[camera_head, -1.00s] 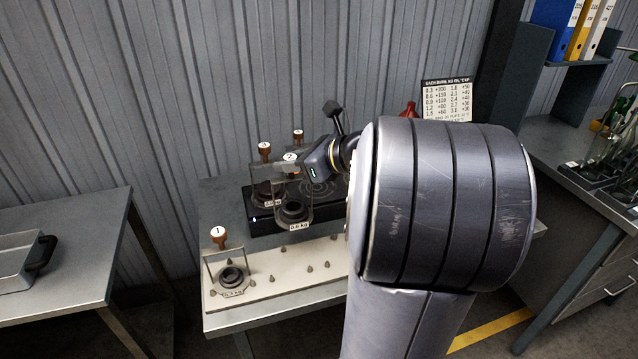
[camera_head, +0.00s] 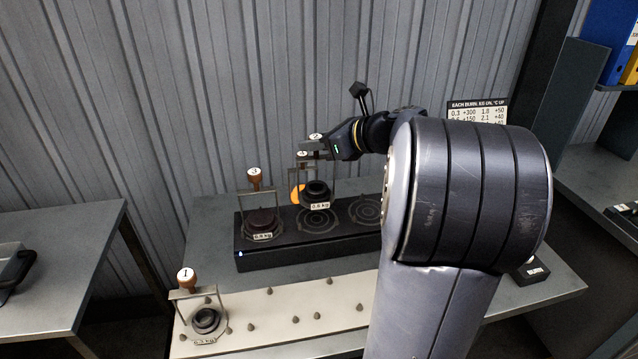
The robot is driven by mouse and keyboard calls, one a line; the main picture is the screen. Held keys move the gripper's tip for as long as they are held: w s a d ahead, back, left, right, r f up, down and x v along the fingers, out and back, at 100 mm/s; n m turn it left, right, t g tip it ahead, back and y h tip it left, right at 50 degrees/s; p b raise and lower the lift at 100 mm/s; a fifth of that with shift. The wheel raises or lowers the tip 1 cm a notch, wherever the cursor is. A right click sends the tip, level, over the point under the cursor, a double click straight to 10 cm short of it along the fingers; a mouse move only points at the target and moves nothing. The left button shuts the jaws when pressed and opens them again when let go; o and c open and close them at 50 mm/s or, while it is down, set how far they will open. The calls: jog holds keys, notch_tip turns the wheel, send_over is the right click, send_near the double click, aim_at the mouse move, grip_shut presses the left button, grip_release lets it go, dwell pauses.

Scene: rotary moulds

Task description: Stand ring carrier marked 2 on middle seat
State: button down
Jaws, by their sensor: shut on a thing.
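The ring carrier marked 2 (camera_head: 317,192) hangs upright from my gripper (camera_head: 315,148), with a dark ring and a 0.6 kg label at its foot. My gripper is shut on its top, just below the numbered knob. The middle seat (camera_head: 318,222), a set of concentric rings on the dark block (camera_head: 300,254), shows below the carrier. The carrier appears raised over the seat; the exact gap is hard to judge. Carrier 3 (camera_head: 263,222) stands on the left seat. The right seat (camera_head: 366,210) is bare where visible. Carrier 1 (camera_head: 206,320) stands on the pale board.
The knob of carrier 4 (camera_head: 302,154) shows behind the held carrier, partly hidden, near an orange round patch (camera_head: 296,195). Several small pegs (camera_head: 295,320) stick up from the pale board (camera_head: 270,311). A printed chart (camera_head: 478,110) stands behind my arm, which hides the table's right part.

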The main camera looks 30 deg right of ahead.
send_over(318, 187)
jog(key=shift+w+a+f, duration=0.1)
jog(key=shift+f, duration=1.5)
jog(key=shift+w+f, duration=0.1)
jog(key=shift+f, duration=1.5)
jog(key=shift+f+b, duration=0.1)
jog(key=shift+b, duration=0.2)
jog(key=c, duration=1.1)
grip_release()
jog(key=shift+f, duration=0.1)
jog(key=shift+s+r, duration=0.15)
jog(key=shift+r, duration=0.1)
jog(key=v, duration=1.1)
jog(key=shift+s, duration=0.3)
jog(key=shift+r, duration=0.1)
